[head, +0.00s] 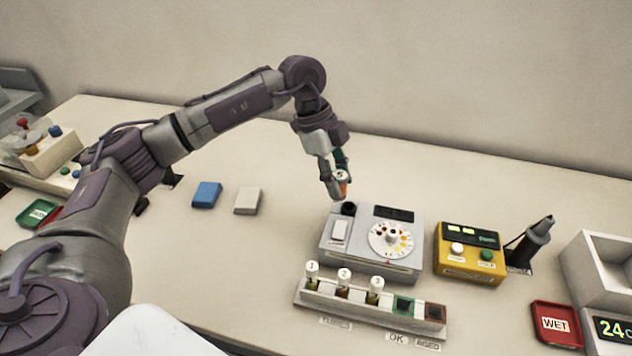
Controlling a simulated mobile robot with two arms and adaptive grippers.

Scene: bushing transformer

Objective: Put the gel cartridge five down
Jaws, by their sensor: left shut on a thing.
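My left gripper (338,178) is shut on a small cartridge (342,187) with a white top and an orange body. I take it for the gel cartridge five, but its mark is too small to read. The fingers partly hide it. It is held over the back left corner of a grey instrument (328,256), close above a dark round opening (348,208). I cannot tell whether its lower end touches the instrument. My right gripper is not in view.
In front, a rack (322,303) holds several capped vials and green and brown blocks. A yellow box (468,272) and a dark tool in a stand (531,243) are right. Blue (206,194) and white (247,201) blocks lie left. The back table is clear.

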